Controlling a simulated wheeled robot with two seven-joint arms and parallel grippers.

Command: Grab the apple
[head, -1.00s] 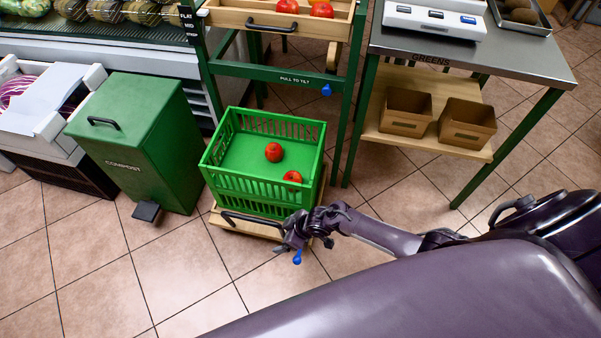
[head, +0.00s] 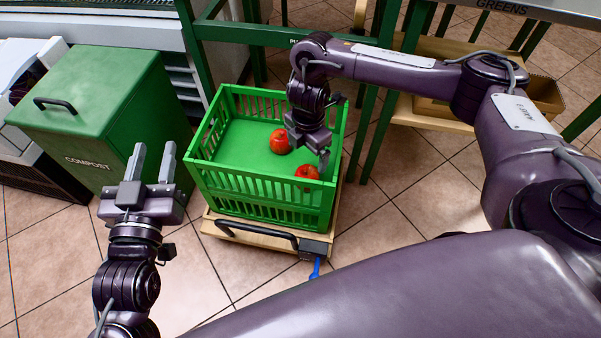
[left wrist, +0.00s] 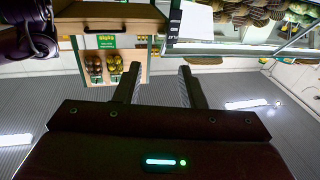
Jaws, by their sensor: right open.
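Two red apples lie in a green slatted crate (head: 262,208). The farther apple (head: 279,142) is by the middle of the crate floor, left of my right gripper. The nearer apple (head: 307,173) is close to the front right, just below the gripper in the picture. My right gripper (head: 310,150) is open, pointing down over the right part of the crate, and seems to hold nothing. My left gripper (head: 154,150) is open and empty, raised left of the crate in front of the green bin. Its two fingers stand apart in the left wrist view (left wrist: 160,82).
A green compost bin (head: 90,100) stands left of the crate. The crate sits on a low wooden trolley with a dark handle (head: 257,232). A green stand frame (head: 240,34) rises behind it. Tiled floor is free in front.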

